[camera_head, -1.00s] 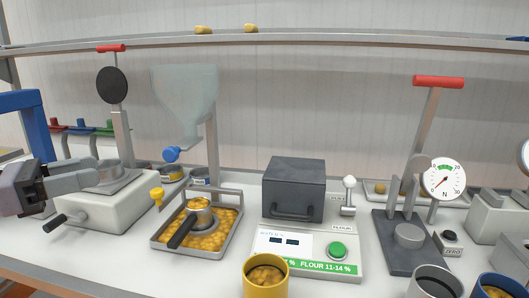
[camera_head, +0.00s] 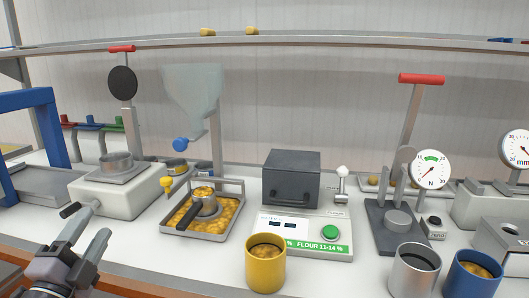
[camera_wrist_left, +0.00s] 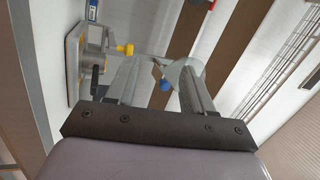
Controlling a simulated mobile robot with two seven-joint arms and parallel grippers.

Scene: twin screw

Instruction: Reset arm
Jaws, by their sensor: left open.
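My left gripper (camera_head: 92,250) is at the lower left of the head view, low in front of the bench's left part. Its two fingers are apart with nothing between them. In the left wrist view its fingers (camera_wrist_left: 160,85) also stand apart and empty, with the hopper beyond them. My right gripper does not show.
A metal tray (camera_head: 236,222) of yellow pieces lies below the clear hopper (camera_head: 192,90). A dark box (camera_head: 291,178) stands on the flour meter. Yellow (camera_head: 265,270), grey (camera_head: 414,275) and blue (camera_head: 470,280) cups stand along the front. A dial press (camera_head: 392,235) is at right.

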